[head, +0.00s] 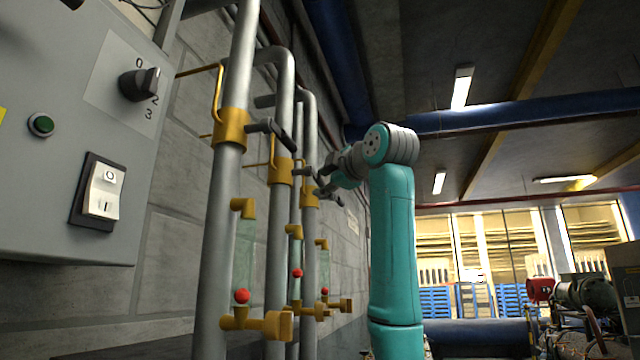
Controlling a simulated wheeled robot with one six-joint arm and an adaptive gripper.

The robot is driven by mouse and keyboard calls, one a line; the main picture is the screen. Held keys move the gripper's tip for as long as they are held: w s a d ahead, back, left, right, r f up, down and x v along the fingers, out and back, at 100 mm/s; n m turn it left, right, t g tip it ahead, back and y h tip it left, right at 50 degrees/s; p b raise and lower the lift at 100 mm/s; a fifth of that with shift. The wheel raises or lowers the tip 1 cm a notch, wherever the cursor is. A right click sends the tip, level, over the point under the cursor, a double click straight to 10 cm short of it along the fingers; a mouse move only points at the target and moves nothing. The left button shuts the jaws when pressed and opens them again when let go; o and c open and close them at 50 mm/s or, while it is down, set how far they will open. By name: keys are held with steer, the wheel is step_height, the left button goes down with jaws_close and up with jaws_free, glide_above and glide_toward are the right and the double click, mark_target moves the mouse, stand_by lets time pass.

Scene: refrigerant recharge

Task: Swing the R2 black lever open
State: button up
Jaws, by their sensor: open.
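Three grey vertical pipes stand along the wall, each with a yellow collar and a black lever. The near lever (270,132) slants down to the right from its collar. The middle lever (302,170) sits farther back at its yellow collar (281,170). The far lever (328,190) is partly hidden near my gripper. I see no R2 label, so I cannot tell from markings which lever is R2. My gripper (322,184) is open, on the right side of the pipes, close to the middle and far levers. Whether it touches either one I cannot tell.
A grey control box (60,190) with a rotary knob (139,84) and a white switch (103,190) fills the left. Yellow fittings (262,322) with red balls stick out low on the pipes. Open room lies right of my arm, with machinery (585,295) at far right.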

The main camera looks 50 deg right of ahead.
steer(key=shift+x, duration=0.95)
jaws_close()
